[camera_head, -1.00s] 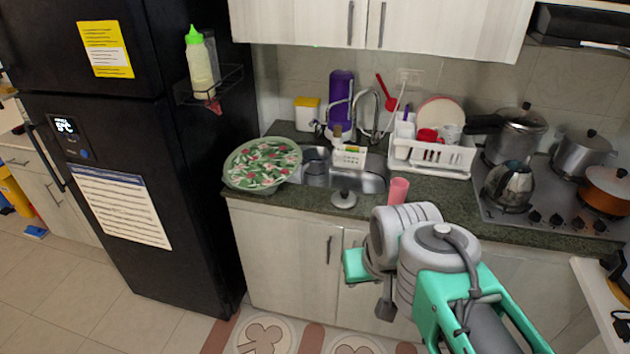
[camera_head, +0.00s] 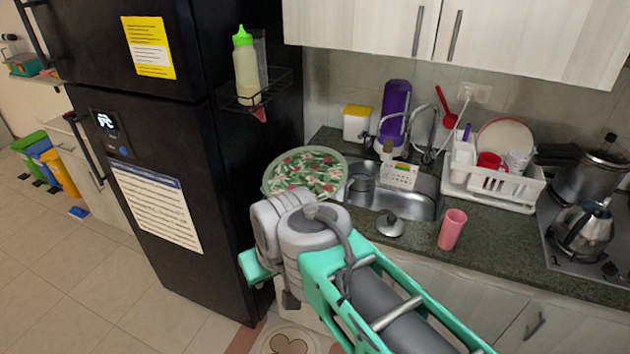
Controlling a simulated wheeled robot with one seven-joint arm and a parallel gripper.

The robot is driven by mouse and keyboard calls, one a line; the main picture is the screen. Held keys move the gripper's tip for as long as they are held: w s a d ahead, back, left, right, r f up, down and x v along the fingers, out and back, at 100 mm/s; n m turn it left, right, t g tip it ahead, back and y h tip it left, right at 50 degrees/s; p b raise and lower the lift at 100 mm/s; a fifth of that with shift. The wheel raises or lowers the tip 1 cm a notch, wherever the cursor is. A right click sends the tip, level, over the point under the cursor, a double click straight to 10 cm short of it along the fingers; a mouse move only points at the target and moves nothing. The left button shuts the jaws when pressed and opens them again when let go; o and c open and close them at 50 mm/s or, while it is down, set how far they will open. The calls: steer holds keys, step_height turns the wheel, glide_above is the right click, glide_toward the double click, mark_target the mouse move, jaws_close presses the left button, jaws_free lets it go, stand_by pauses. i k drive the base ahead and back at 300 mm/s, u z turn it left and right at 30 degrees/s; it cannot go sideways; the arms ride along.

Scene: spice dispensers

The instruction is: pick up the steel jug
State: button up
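A shiny steel kettle-like vessel (camera_head: 583,230) with a dark handle stands at the right edge, on the hob. A smaller metal vessel (camera_head: 361,180) sits in the left part of the sink. I cannot tell for sure which of the two is the steel jug. My arm reaches in from the lower right, with its grey joint in front of the cabinets. My gripper's fingers do not show; the arm hides them or they are out of frame.
A pink cup (camera_head: 451,229) and a pot lid (camera_head: 390,225) are on the counter before the sink (camera_head: 425,203). A white dish rack (camera_head: 500,188) and a pressure cooker (camera_head: 590,175) stand right. The black fridge (camera_head: 190,190) is left. Floor at lower left is clear.

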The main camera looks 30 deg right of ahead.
mark_target(360, 186)
steer(key=i, duration=0.8)
steer(key=z, duration=0.85)
steer(key=i, duration=0.5)
steer(key=z, duration=0.55)
